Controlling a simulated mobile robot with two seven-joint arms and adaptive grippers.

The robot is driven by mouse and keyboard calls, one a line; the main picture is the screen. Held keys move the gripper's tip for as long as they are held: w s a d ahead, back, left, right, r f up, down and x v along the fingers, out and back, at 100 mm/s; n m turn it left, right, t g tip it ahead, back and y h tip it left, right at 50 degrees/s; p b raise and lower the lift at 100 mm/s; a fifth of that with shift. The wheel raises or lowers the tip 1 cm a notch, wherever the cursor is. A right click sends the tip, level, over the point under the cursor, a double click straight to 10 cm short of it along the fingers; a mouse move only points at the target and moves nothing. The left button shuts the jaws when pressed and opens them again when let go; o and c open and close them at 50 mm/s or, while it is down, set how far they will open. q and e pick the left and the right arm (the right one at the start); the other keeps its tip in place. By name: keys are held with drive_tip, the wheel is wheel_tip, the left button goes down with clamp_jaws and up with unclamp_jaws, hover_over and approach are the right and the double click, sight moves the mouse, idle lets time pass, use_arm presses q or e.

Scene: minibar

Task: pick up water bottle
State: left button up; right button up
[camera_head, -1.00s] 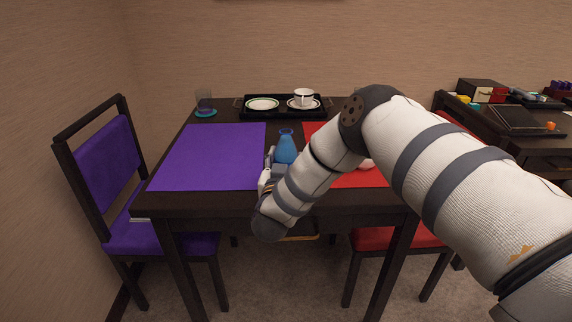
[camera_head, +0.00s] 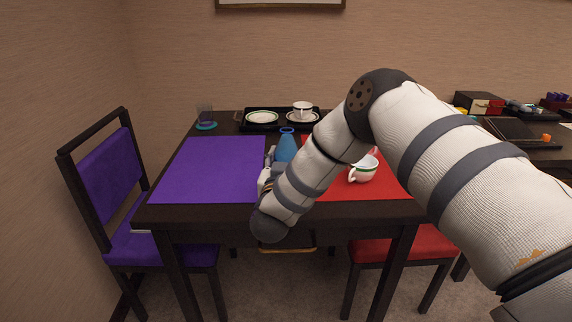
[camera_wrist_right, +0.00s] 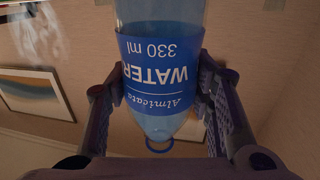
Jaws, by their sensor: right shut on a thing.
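The water bottle (camera_head: 287,147) is blue and upright in the head view, over the front middle of the dark table between the purple and red mats. Its lower part is hidden by my right gripper (camera_head: 270,167), which is shut on it from the front. In the right wrist view, the fingers of the right gripper (camera_wrist_right: 160,78) press on both sides of the bottle (camera_wrist_right: 162,112), around its blue "WATER 330 ml" label, which appears upside down. I cannot see whether the bottle's base is clear of the table. My left gripper is not in view.
A black tray (camera_head: 262,127) with a plate and a cup on a saucer is at the back. A glass on a coaster (camera_head: 206,126) stands back left. The purple mat (camera_head: 212,170) is clear.

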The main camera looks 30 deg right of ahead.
drive_tip(key=s+r, duration=0.2)
drive_tip(key=r, duration=0.1)
drive_tip(key=s+r+p, duration=0.1)
drive_tip(key=shift+a+r, duration=0.25)
drive_tip(key=shift+r, duration=0.1)
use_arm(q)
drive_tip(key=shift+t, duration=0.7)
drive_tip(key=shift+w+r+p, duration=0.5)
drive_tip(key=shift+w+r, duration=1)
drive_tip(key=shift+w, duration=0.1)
use_arm(e)
approach(293, 145)
drive_tip(key=s+d+r, duration=0.2)
drive_tip(key=d+r, duration=0.1)
drive_tip(key=d, duration=0.1)
drive_tip(key=shift+s+r, duration=0.3)
drive_tip(key=shift+s, duration=0.05)
drive_tip(key=shift+d, duration=0.1)
